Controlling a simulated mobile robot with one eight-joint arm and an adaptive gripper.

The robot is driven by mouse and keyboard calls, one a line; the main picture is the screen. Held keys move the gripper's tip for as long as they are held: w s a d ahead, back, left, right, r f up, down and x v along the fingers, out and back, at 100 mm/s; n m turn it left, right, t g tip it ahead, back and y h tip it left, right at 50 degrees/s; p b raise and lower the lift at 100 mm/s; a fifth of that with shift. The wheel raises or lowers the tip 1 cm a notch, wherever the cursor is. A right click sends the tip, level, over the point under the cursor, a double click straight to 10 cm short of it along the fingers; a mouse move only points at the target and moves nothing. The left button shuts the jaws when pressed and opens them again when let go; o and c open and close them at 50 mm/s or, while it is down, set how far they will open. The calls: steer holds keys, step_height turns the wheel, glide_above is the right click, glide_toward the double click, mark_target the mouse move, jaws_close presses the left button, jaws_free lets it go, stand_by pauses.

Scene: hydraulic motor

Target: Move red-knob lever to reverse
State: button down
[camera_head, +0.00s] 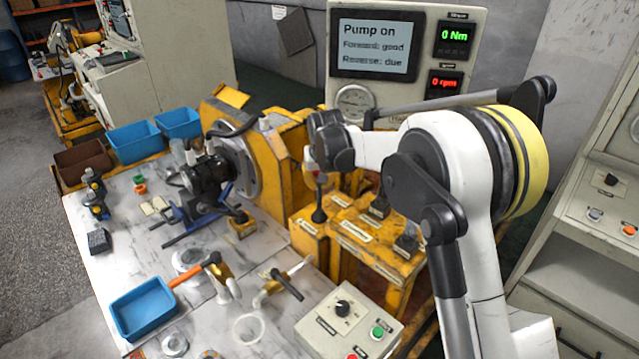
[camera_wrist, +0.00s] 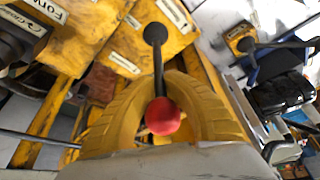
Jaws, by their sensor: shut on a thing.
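The red knob (camera_wrist: 162,116) sits on top of a black lever that rises from a yellow valve block (camera_wrist: 113,42), seen close up in the wrist view. My gripper (camera_wrist: 163,108) has its two yellow fingers on either side of the knob and is shut on it. In the head view the lever (camera_head: 319,208) stands on the yellow block (camera_head: 309,237), nearly upright, with a black base boot. The knob is mostly hidden there by my gripper (camera_head: 318,165). The screen (camera_head: 376,46) reads "Pump on", "Forward: good", "Reverse: due".
A control box (camera_head: 349,325) with a knob and buttons is at the front. A hydraulic motor (camera_head: 205,175), blue bins (camera_head: 143,307) and tools lie on the left table. Readouts show 0 Nm (camera_head: 454,36) and 0 rpm (camera_head: 445,83).

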steer(key=s+a+t+h+b, duration=0.1)
steer(key=s+a, duration=0.1)
steer(key=s+a+f+t+h+b, duration=0.1)
steer(key=s+a+t+h, duration=0.1)
steer(key=shift+f+n+t, duration=0.1)
steer(key=shift+n+t, duration=0.2)
steer(key=shift+n, duration=0.1)
steer(key=c, duration=1.4)
jaws_free()
steer(key=shift+a, duration=0.1)
steer(key=shift+c, duration=0.2)
steer(key=shift+s, duration=0.1)
steer(key=v, duration=1.2)
